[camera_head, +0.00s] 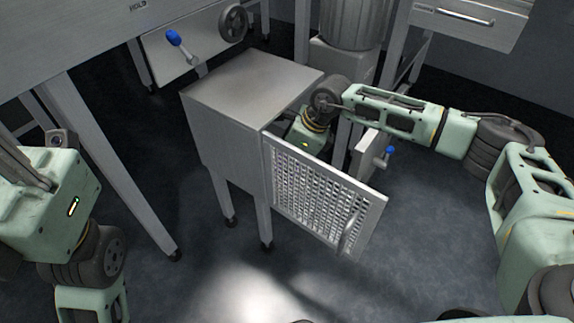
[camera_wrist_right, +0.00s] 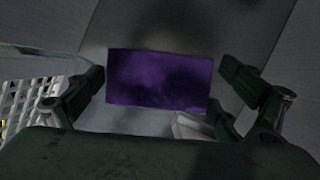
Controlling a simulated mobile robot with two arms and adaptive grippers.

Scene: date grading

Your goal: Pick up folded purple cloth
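The folded purple cloth (camera_wrist_right: 160,80) shows in the right wrist view as a dark purple rectangle on a grey surface inside the cabinet. My right gripper (camera_wrist_right: 167,84) is open, with one finger to each side of the cloth and apart from it. In the head view the right wrist (camera_head: 312,130) reaches into the metal cabinet (camera_head: 235,125) through its opening, and the fingers and cloth are hidden. The perforated cabinet door (camera_head: 322,200) stands open. My left arm is at the left edge; its gripper (camera_head: 35,160) shows only partly, and its finger opening is unclear.
A steel table (camera_head: 90,45) with a blue-knobbed lever (camera_head: 173,37) stands at upper left. A metal bin (camera_head: 355,22) stands behind the cabinet. Another blue-knobbed part (camera_head: 389,151) is right of the cabinet opening. The floor in front is clear.

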